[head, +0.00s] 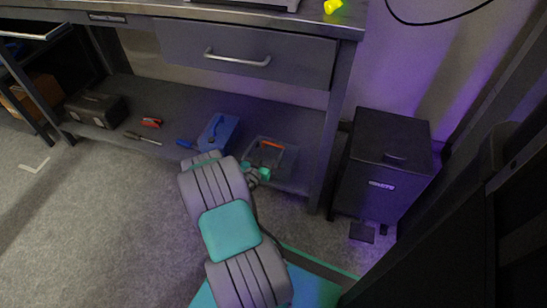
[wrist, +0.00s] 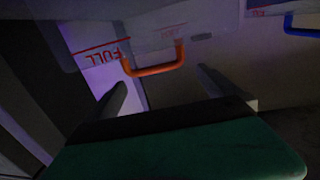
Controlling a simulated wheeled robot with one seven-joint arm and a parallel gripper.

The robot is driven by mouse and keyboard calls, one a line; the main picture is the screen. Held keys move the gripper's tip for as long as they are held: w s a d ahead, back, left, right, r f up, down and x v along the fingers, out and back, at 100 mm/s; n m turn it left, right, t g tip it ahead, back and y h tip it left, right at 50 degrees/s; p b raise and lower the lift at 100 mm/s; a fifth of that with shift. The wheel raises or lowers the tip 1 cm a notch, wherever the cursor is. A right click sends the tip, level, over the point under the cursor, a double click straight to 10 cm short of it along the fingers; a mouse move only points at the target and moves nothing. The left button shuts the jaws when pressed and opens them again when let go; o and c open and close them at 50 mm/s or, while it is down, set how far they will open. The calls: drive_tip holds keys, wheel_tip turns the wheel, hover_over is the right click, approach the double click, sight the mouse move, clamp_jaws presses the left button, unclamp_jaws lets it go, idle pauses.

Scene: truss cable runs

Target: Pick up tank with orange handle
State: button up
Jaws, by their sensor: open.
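The tank with the orange handle (head: 268,158) is a grey, see-through box on the lower shelf of the workbench. Its orange handle shows in the head view (head: 271,144) and, large, in the wrist view (wrist: 154,68). Red "FULL" lettering marks the tank body (wrist: 88,60). In the wrist view my gripper (wrist: 162,82) is open, with its two fingers apart and the handle just beyond and between the fingertips. Nothing is visibly held. In the head view my gripper (head: 257,173) is at the tank's front left, partly hidden by my arm.
A blue box (head: 217,132) sits left of the tank. A blue handle (wrist: 300,28) shows at upper right in the wrist view. The shelf (head: 185,100) lies under a drawer (head: 245,55). A dark cabinet (head: 385,165) stands at right. Carpet (head: 90,220) is clear at left.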

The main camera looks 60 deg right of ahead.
sight(274, 144)
drive_tip(key=shift+s+f, duration=0.35)
drive_tip(key=shift+s, duration=0.1)
drive_tip(key=d+b, duration=0.1)
drive_tip(key=d, duration=0.1)
drive_tip(key=d+b, duration=0.1)
drive_tip(key=d, duration=0.2)
drive_tip(key=d+b, duration=0.1)
drive_tip(key=d, duration=0.1)
drive_tip(key=shift+w+d+f, duration=0.25)
drive_tip(key=shift+w+f, duration=0.05)
drive_tip(key=shift+f, duration=0.05)
drive_tip(key=shift+r, duration=0.1)
drive_tip(key=c, duration=1.7)
drive_tip(key=shift+c, duration=0.2)
